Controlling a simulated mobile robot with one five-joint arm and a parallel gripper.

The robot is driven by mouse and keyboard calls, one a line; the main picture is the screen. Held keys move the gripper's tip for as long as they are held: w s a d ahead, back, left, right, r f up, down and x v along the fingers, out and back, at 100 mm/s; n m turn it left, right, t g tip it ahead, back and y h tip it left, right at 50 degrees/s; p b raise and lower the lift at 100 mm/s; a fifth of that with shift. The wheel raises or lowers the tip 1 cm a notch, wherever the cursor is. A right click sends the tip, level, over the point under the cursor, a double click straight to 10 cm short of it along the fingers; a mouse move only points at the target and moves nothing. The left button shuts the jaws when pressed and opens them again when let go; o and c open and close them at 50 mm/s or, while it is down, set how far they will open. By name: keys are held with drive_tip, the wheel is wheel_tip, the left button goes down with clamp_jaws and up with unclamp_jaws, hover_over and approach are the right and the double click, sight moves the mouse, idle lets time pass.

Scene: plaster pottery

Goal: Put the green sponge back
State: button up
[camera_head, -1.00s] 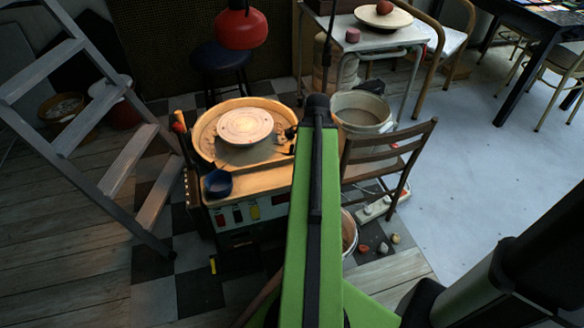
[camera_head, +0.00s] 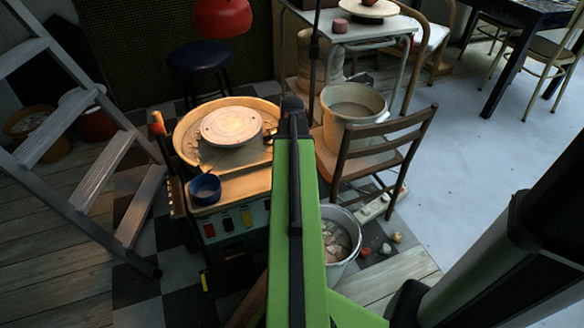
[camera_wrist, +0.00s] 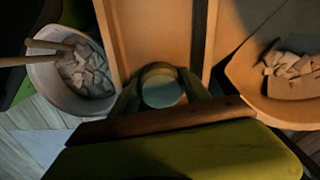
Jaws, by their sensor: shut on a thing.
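My gripper (camera_wrist: 163,94) shows at the middle of the camera_wrist view. Its dark green fingers are on either side of a small round, dull grey-green thing. This looks like the green sponge (camera_wrist: 162,91), shut between the fingers, though the light is dim. Beneath it is an orange-brown surface with raised sides; I cannot tell whether they touch. In the camera_head view my green arm reaches forward and hides the gripper and the sponge.
A pottery wheel (camera_head: 186,158) with a blue bowl (camera_head: 204,188) stands left of my arm. A bucket of scraps (camera_head: 342,240) and a wooden chair (camera_head: 385,130) stand right. A ladder (camera_head: 92,185) is at left. A broad green shape (camera_wrist: 180,155) fills the lower camera_wrist view.

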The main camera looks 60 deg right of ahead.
drive_tip(key=shift+f, duration=0.2)
drive_tip(key=o, duration=1.2)
drive_tip(key=shift+r, duration=0.1)
wheel_tip(320, 180, up, 12)
drive_tip(key=p, duration=1.2)
drive_tip(key=shift+r, duration=0.15)
